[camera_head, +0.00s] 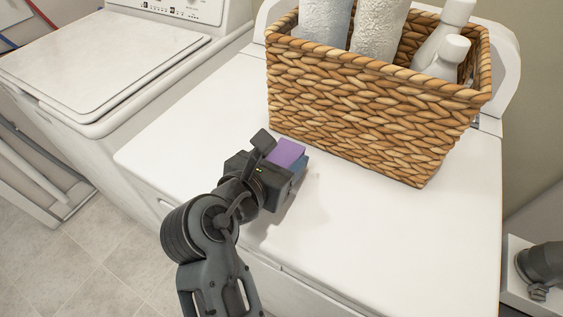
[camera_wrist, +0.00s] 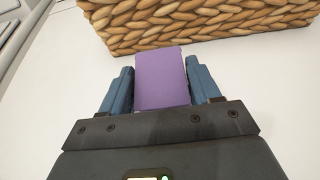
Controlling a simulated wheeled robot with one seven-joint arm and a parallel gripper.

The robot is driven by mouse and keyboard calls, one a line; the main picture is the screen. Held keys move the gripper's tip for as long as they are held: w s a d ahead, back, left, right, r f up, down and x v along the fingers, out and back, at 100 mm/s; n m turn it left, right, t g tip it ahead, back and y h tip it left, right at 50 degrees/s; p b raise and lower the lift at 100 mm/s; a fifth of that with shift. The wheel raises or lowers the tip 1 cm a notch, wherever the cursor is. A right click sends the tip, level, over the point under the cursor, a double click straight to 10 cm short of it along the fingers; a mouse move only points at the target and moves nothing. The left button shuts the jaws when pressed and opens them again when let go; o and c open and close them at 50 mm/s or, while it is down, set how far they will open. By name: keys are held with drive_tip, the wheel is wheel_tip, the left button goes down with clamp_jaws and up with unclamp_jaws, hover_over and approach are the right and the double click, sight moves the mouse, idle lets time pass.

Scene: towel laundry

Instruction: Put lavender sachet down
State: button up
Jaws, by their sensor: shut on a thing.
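The lavender sachet (camera_head: 286,152) is a small purple block held in my gripper (camera_head: 297,165) in the head view. In the wrist view the sachet (camera_wrist: 162,78) sits between the two blue fingers of my gripper (camera_wrist: 160,88), which is shut on it. The gripper is over the white machine top (camera_head: 360,230), in front of the wicker basket. I cannot tell whether the sachet touches the surface. My gripper hides part of the sachet's lower side in the head view.
A wicker basket (camera_head: 350,115) holding rolled towels (camera_head: 378,28) and white bottles (camera_head: 447,55) stands just beyond the gripper; its base also shows in the wrist view (camera_wrist: 190,22). Another white machine (camera_head: 110,65) stands to the left. The white top is clear to the right and front.

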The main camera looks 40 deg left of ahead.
drive_tip(key=shift+f, duration=0.85)
drive_tip(key=o, duration=1)
drive_tip(key=shift+f, duration=0.1)
